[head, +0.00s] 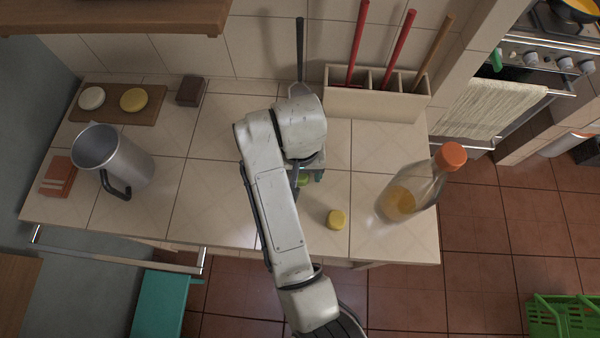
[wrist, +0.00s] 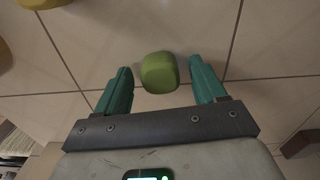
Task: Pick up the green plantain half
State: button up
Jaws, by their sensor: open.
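The green plantain half (wrist: 159,72) is a short, rounded green piece on the tiled counter. In the wrist view it lies between and slightly beyond the fingertips of my gripper (wrist: 162,80), with a gap on both sides. My gripper is open, with teal fingers. In the head view my arm covers most of the gripper, and only a sliver of the green plantain half (head: 304,181) shows beneath it.
A yellow piece (head: 337,219) sits on the counter to the right of my arm. A bottle with an orange cap (head: 451,156) stands at the right. A metal jug (head: 124,160), a board (head: 152,116) and a dark block (head: 190,91) are at the left. A divided holder (head: 375,104) stands at the back.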

jog(key=shift+f, duration=0.15)
jog(key=c, duration=1)
jog(key=shift+c, duration=0.2)
